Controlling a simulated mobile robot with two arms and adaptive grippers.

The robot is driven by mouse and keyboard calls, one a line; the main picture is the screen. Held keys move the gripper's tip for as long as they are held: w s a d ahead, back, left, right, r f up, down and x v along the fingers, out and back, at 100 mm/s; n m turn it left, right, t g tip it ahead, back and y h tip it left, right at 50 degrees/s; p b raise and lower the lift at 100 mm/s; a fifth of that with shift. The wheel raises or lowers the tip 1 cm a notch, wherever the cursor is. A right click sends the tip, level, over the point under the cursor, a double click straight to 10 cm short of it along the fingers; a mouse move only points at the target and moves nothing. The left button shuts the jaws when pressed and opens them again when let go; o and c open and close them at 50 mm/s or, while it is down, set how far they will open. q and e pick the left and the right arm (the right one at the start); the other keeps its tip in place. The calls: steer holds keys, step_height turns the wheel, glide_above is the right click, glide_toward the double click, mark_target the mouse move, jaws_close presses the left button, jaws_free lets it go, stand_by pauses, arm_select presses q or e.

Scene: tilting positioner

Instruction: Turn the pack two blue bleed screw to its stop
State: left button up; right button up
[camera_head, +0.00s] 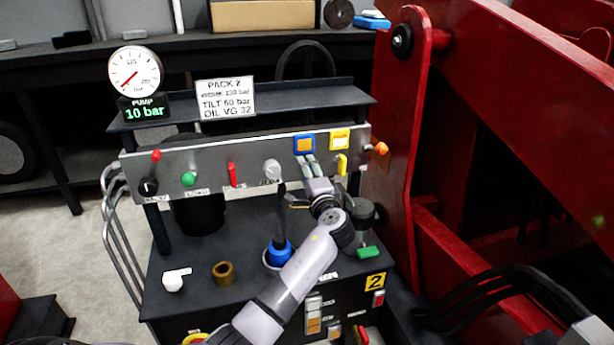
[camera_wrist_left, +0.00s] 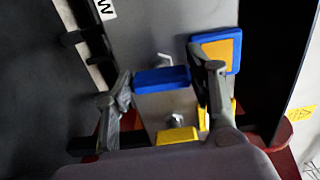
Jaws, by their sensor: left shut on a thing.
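The blue bleed screw has a flat blue bar head (camera_wrist_left: 162,80), seen between the fingers of my left gripper (camera_wrist_left: 165,88) in the left wrist view. The gripper is shut on this bar, with one finger at each end. In the head view my left gripper (camera_head: 309,167) reaches up to the front panel (camera_head: 210,172), just below a blue square plate with an orange middle (camera_head: 304,144); the gripper hides the screw there. That plate also shows in the left wrist view (camera_wrist_left: 218,52). A yellow screw head (camera_wrist_left: 177,135) sits beside the blue one. My right gripper is not in view.
A yellow square plate (camera_head: 340,139) and yellow handle (camera_head: 342,165) are just right of my gripper. The panel also carries red, green and grey knobs. A gauge (camera_head: 135,72) stands above a "10 bar" display (camera_head: 145,112). A red frame (camera_head: 405,150) rises close on the right.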

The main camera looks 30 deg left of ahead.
arm_select(q)
steer(key=shift+f, duration=0.15)
steer(key=o, duration=1.2)
steer(key=shift+c, duration=0.2)
steer(key=v, duration=1.2)
